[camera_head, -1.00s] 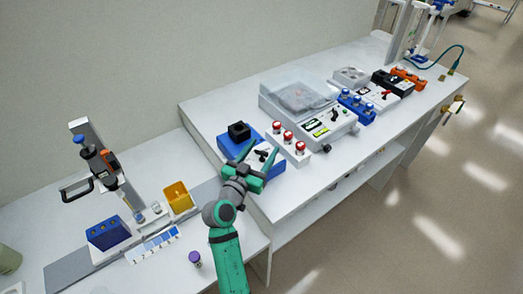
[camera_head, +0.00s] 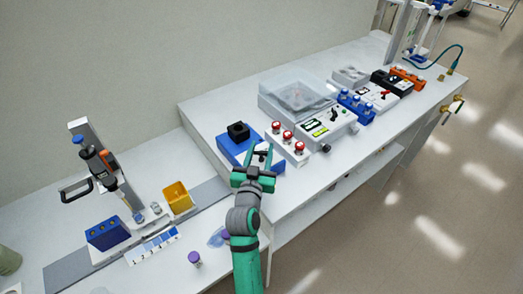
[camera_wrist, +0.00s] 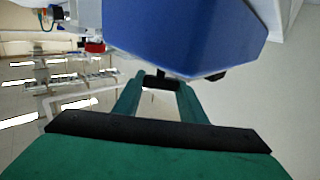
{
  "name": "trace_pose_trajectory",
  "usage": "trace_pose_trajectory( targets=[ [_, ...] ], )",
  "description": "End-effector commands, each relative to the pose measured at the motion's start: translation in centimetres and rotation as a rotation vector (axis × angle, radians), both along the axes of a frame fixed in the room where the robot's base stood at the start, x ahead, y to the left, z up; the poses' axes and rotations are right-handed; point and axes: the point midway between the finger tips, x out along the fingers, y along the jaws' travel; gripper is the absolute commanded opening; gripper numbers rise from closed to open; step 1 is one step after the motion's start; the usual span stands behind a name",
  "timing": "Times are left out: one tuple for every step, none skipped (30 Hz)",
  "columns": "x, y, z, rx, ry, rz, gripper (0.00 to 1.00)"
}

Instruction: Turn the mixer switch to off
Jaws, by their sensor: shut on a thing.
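The mixer is a blue box (camera_head: 228,153) with a black cup-shaped top (camera_head: 238,131), at the near left end of the raised bench. Its blue body also fills the top of the wrist view (camera_wrist: 190,32). My gripper (camera_head: 258,155) is at the mixer's front face, with its two green fingers pointing at it. In the wrist view, the fingers close around a small dark piece, the mixer switch (camera_wrist: 161,82), under the blue body. Most of the switch is hidden by the fingers, and I cannot tell its setting. A black knob (camera_wrist: 216,76) shows farther right on the mixer.
A white block with several red-capped vials (camera_head: 287,142) stands just right of the mixer. A clear-lidded device (camera_head: 305,110) is behind it. On the lower bench are a yellow bin (camera_head: 178,197), a blue rack (camera_head: 107,232) and a purple-capped tube (camera_head: 194,257).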

Motion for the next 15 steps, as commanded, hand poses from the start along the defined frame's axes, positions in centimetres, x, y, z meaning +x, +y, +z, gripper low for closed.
trace_pose_trajectory(
  targets=[
    [-0.04,-0.22,-0.39,0.002,0.008,0.014,0.15],
    [-0.06,-0.23,-0.43,0.002,0.008,0.024,0.15],
    [-0.05,-0.22,-0.45,0.002,0.009,0.038,0.15],
    [-0.06,-0.20,-0.46,0.002,0.009,0.049,0.15],
    [-0.06,-0.21,-0.45,0.002,0.009,0.059,0.15],
    [-0.07,-0.23,-0.45,0.002,0.009,0.072,0.15],
    [-0.07,-0.25,-0.45,0.002,0.009,0.081,0.15],
    [-0.07,-0.25,-0.47,0.002,0.010,0.091,0.15],
    [-0.06,-0.22,-0.49,0.002,0.010,0.104,0.15],
    [-0.07,-0.22,-0.50,0.001,0.010,0.113,0.15],
    [-0.07,-0.22,-0.51,0.002,0.011,0.123,0.15],
    [-0.07,-0.22,-0.52,0.002,0.011,0.135,0.15],
    [-0.08,-0.23,-0.53,0.002,0.011,0.144,0.15],
    [-0.07,-0.21,-0.53,0.003,0.011,0.154,0.15],
    [-0.08,-0.18,-0.54,0.002,0.011,0.166,0.15]
  ],
)
